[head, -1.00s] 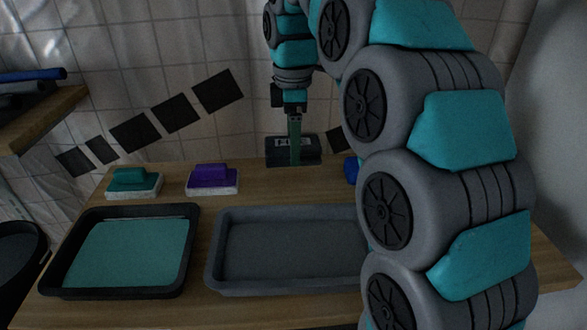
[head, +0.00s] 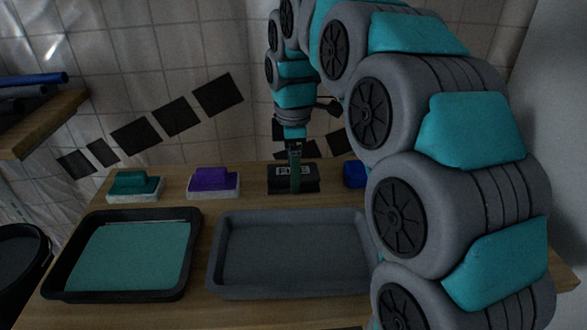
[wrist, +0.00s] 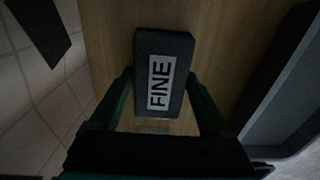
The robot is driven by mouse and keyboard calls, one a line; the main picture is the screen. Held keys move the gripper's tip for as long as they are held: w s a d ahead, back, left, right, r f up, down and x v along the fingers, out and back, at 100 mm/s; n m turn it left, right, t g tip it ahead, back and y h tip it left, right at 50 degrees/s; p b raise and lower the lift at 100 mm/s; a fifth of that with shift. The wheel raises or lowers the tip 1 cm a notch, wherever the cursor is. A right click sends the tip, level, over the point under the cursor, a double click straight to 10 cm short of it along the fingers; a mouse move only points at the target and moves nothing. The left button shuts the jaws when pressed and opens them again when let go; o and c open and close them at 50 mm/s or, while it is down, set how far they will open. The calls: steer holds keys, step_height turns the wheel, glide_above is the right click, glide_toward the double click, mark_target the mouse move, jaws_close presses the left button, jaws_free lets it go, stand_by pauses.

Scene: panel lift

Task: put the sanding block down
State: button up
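The sanding block (head: 309,184) is a dark block with a pale label, at the back of the wooden table. In the wrist view its label reads FINE on the block (wrist: 178,43). My gripper (head: 295,188) points down at it, and one finger covers part of the block in the head view. In the wrist view the gripper's fingers (wrist: 161,78) lie against both long sides of the block, shut on it. The block is level, at or just above the table top; contact underneath is not clear.
A purple-topped block (head: 213,181) and a teal-topped block (head: 134,186) stand to the left. A blue item (head: 353,174) is close on the right, partly behind my arm. In front are an empty grey tray (head: 217,263) and a black-rimmed tray (head: 190,262) with a teal inside.

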steer(key=shift+o, duration=1.4)
steer(key=shift+f, duration=0.2)
steer(key=r, duration=0.4)
steer(key=r+b, duration=0.1)
steer(key=r, duration=0.1)
steer(key=shift+w+a, duration=0.1)
steer(key=shift+w, duration=0.2)
steer(key=shift+r, duration=1.05)
steer(key=shift+s, duration=0.1)
